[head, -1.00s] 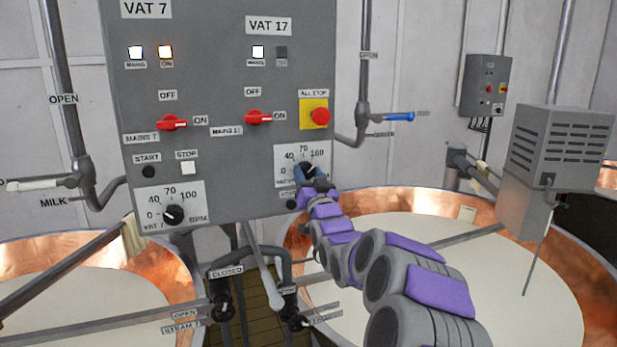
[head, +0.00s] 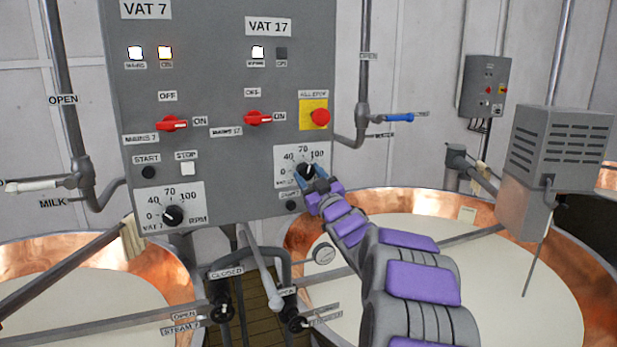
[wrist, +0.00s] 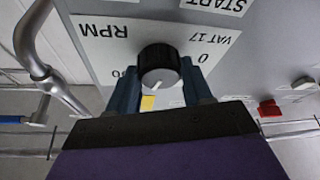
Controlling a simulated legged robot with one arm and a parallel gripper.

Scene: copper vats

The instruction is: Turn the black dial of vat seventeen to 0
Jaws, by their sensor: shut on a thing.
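The black dial of vat 17 (head: 307,170) sits on a white scale plate low on the right of the grey panel. My gripper (head: 314,180) reaches it from below right. In the wrist view my blue fingers (wrist: 160,74) stand on either side of the dial (wrist: 159,60) and are shut on it. That view shows the plate upside down, with 0 on the right. The dial's white mark points down in that picture, towards the top of the scale, near 70 and away from 0. My fingers hide part of the scale.
The red all-stop button (head: 320,117) is just above the plate, and a black start button (head: 291,205) is just below it. The red mains 17 switch (head: 258,118) and vat 7's dial (head: 173,215) are to the left. Copper vats (head: 300,235) stand below.

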